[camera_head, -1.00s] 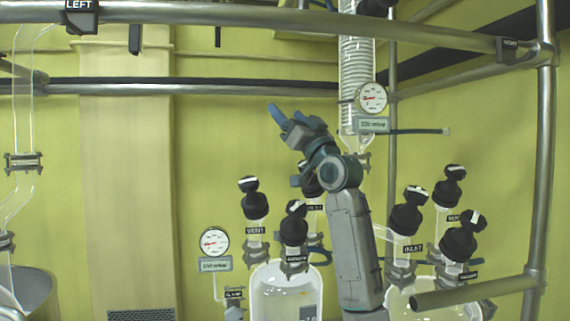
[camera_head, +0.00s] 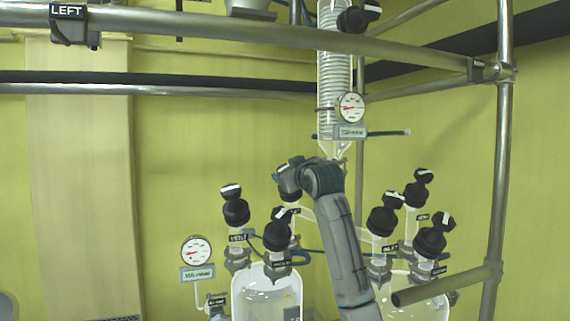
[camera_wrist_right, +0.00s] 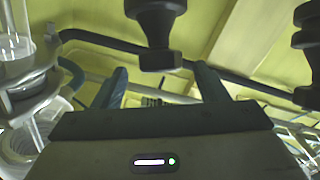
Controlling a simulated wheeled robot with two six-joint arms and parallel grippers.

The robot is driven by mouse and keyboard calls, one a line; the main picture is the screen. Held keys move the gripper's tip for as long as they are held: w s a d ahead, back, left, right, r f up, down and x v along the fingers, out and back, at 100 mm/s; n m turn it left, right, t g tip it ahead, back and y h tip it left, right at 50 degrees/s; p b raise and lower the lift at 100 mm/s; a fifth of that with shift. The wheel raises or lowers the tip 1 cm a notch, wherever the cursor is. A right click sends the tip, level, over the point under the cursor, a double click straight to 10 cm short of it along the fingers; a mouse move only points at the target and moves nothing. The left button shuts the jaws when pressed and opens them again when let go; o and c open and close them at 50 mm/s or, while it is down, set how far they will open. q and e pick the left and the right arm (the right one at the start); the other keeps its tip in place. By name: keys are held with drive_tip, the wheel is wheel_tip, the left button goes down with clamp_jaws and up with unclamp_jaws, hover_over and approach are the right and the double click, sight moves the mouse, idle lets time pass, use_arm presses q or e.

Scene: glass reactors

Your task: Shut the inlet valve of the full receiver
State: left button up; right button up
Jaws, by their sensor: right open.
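The left glass receiver (camera_head: 262,300) carries a vent valve (camera_head: 235,208), a front valve (camera_head: 278,232) and a rear valve (camera_head: 289,193), all with black knobs. The right receiver (camera_head: 415,307) carries an inlet valve (camera_head: 384,215), a rear vent valve (camera_head: 416,190) and a front right valve (camera_head: 434,237). Liquid levels are unclear. My right gripper (camera_head: 284,178) is just above the left receiver's rear valve, partly hiding it. In the right wrist view my gripper (camera_wrist_right: 160,82) is open and empty; a black knob (camera_wrist_right: 157,25) shows beyond and between its fingers. My left gripper is out of view.
A glass coil column (camera_head: 333,75) with a gauge (camera_head: 351,107) hangs above my right arm. Another gauge (camera_head: 196,251) stands left of the left receiver. Steel rails (camera_head: 250,30) cross above, and a steel post (camera_head: 503,150) stands at right.

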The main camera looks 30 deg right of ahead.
sight(285, 167)
drive_tip(key=p+x, duration=0.1)
drive_tip(key=x, duration=0.1)
drive_tip(key=shift+w+r, duration=0.15)
drive_tip(key=shift+w, duration=0.15)
drive_tip(key=shift+w+d, duration=0.2)
drive_tip(key=shift+w, duration=0.3)
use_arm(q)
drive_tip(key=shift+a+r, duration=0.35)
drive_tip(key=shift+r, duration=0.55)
use_arm(e)
drive_tip(key=c, duration=1)
drive_tip(key=shift+a+f+m+h+b, duration=0.15)
drive_tip(key=shift+m+h+b, duration=0.1)
drive_tip(key=shift+m+h, duration=0.4)
drive_tip(key=shift+f+m+h+b, duration=0.1)
drive_tip(key=shift+m+h+b, duration=0.15)
drive_tip(key=shift+m+h, duration=0.35)
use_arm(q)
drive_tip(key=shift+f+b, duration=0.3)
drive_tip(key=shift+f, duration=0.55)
use_arm(e)
drive_tip(key=shift+r+m+g+h, duration=0.1)
drive_tip(key=shift+m+g+h, duration=0.2)
drive_tip(key=shift+m+h, duration=0.65)
